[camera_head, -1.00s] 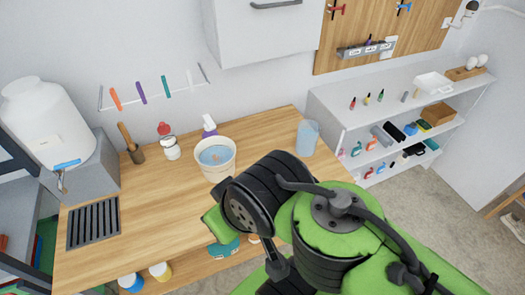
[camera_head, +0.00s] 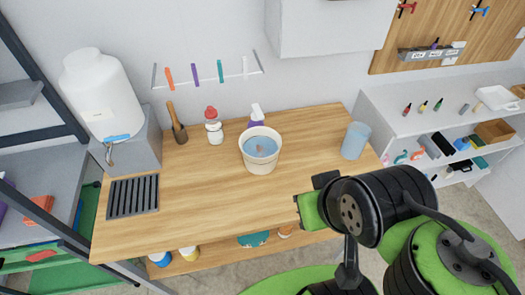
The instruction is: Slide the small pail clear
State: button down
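The small pail (camera_head: 259,163) is a cream-white round bucket standing upright on the wooden table (camera_head: 215,215), near its back edge at the middle. It has blue, water-like contents with a small brownish patch in them. My green and black arm is folded at the lower right, apart from the pail. I cannot make out my gripper's fingers in this view.
A spray bottle (camera_head: 256,116) stands close behind the pail. A red-topped white bottle (camera_head: 214,128) and a wooden-handled tool (camera_head: 177,124) stand to its left. A translucent blue cup (camera_head: 355,141) is to its right. The table's front middle is clear beside a dark grate (camera_head: 133,196).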

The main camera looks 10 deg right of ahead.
aim_at(260, 147)
jog(key=i+u, duration=0.15)
jog(key=u, duration=0.2)
jog(key=i+u, duration=0.15)
jog(key=u, duration=0.25)
jog(key=i+l+u, duration=0.1)
jog(key=u, duration=0.25)
